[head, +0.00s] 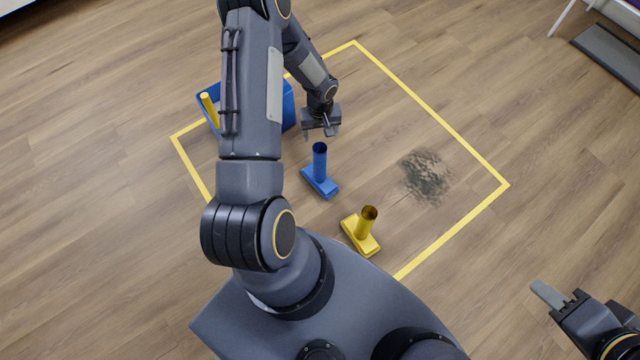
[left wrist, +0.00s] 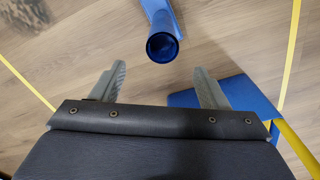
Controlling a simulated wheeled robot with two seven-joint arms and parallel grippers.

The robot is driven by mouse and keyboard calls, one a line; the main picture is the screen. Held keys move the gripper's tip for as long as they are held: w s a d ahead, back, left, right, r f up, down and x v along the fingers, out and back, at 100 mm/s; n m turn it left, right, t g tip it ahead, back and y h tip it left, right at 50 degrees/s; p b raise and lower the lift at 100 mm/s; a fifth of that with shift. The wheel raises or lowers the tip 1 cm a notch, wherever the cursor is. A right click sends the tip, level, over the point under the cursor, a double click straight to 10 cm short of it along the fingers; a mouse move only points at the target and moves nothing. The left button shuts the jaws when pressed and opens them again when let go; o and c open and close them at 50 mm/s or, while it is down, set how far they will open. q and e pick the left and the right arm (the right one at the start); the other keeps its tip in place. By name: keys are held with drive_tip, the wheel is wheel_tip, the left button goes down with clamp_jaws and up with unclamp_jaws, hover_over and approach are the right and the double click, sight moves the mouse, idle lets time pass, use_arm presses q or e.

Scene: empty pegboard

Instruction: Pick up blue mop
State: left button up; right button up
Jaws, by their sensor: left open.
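The blue mop (head: 320,165) stands on the floor with its short round handle upright on a flat blue base. In the left wrist view the mop (left wrist: 163,45) is ahead of the fingertips, with its open handle end facing the camera. My left gripper (head: 322,132) is just above and behind the handle in the head view. It is open and empty, and its two fingers (left wrist: 160,78) are spread apart, with the handle beyond them and roughly between them. My right gripper (head: 551,296) is at the lower right, far from the mop; only one finger shows clearly.
A yellow mop (head: 362,236) stands near the blue one. A blue bucket (head: 287,104) with a yellow handle (head: 209,108) is behind my left arm. A dark dirt patch (head: 426,175) lies right of the mops. Yellow tape (head: 436,112) outlines the area.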

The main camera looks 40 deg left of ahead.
sight(320, 152)
use_arm(q)
drive_tip(key=f+b, duration=0.4)
drive_tip(key=f, duration=0.7)
drive_tip(key=shift+s, duration=0.2)
clamp_jaws()
drive_tip(key=shift+r, duration=0.15)
